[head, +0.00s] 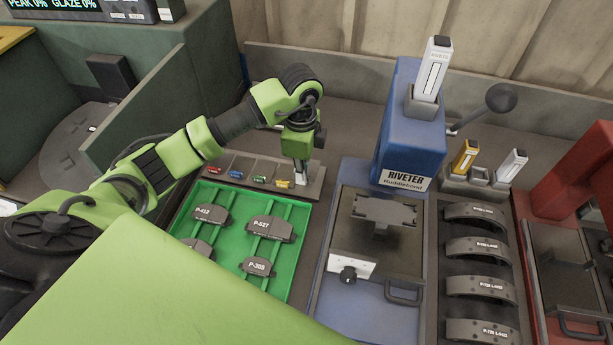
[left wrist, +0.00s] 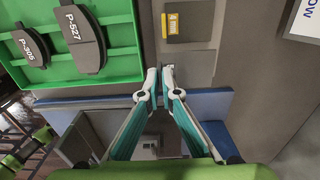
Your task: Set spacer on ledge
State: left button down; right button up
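Several small coloured spacers sit in a row on a grey ledge (head: 315,187) behind the green tray: red (head: 213,168), blue (head: 236,173), green (head: 260,180) and yellow (head: 283,184). The yellow one, marked 4 mm, also shows in the left wrist view (left wrist: 185,23). My left gripper (head: 300,180) points down at the ledge's right end, just right of the yellow spacer. In the left wrist view its fingertips (left wrist: 160,72) are close together over the grey surface. A small grey bit shows at the tips; I cannot tell whether it is held. My right gripper is out of view.
The green tray (head: 190,207) holds several labelled brake pads. The blue riveter (head: 405,130) stands right of my left gripper, with a black plate on its bed. Further right are a holder with yellow (head: 465,157) and white cartridges, several brake shoes and a red machine (head: 575,185).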

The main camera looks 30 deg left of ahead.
aim_at(307, 192)
pick_arm(q)
jog(key=shift+w+d+f, duration=0.2)
jog(key=shift+w+f, duration=0.3)
jog(key=shift+f, duration=0.15)
jog(key=f+p, duration=0.2)
jog(key=shift+w+d+f, duration=0.15)
jog(key=shift+w+f, duration=0.05)
jog(key=shift+f, duration=0.65)
jog(key=shift+f, duration=0.15)
jog(key=c, duration=2.3)
grip_release()
